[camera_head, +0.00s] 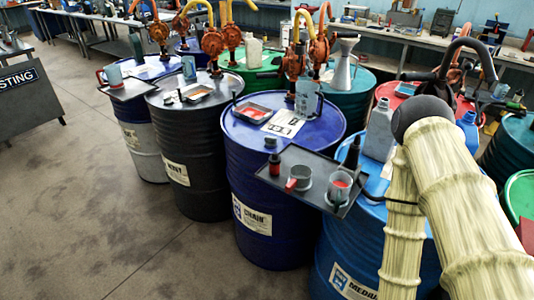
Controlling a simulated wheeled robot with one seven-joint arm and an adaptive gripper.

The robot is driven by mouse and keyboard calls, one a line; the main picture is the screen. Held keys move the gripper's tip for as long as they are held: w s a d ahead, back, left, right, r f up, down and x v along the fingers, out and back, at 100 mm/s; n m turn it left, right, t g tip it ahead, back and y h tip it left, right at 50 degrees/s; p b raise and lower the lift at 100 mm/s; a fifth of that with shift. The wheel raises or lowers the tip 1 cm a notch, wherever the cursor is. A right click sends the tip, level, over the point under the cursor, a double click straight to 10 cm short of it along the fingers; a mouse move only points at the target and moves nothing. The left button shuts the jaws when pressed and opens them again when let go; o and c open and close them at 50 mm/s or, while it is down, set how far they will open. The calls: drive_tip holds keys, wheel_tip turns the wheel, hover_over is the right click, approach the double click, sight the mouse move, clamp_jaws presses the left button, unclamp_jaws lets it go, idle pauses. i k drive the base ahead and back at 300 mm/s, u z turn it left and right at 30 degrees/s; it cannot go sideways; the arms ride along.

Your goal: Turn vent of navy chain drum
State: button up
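The navy chain drum (275,215) stands upright near the middle of the view, with a white label reading CHAIN (252,216) on its side. Its blue top carries a red-and-white tray (252,111), a paper sheet (285,124), a grey jug (307,98) and an orange pump (294,62). A small dark fitting (270,143) shows near the front rim; I cannot tell whether it is the vent. My gripper is out of view; only my pale-sleeved arm shows at the right, in front of the medium blue drum.
A dark tray (322,192) with cups and a small bottle juts out in front of the chain drum's right side. A dark drum (186,160) stands close at left, and a medium blue drum (338,262) at right. Open floor (100,220) lies at front left.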

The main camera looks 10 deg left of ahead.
sight(271, 141)
drive_tip(key=k, duration=0.25)
drive_tip(key=u, duration=1.6)
drive_tip(key=i, duration=0.9)
drive_tip(key=z, duration=0.4)
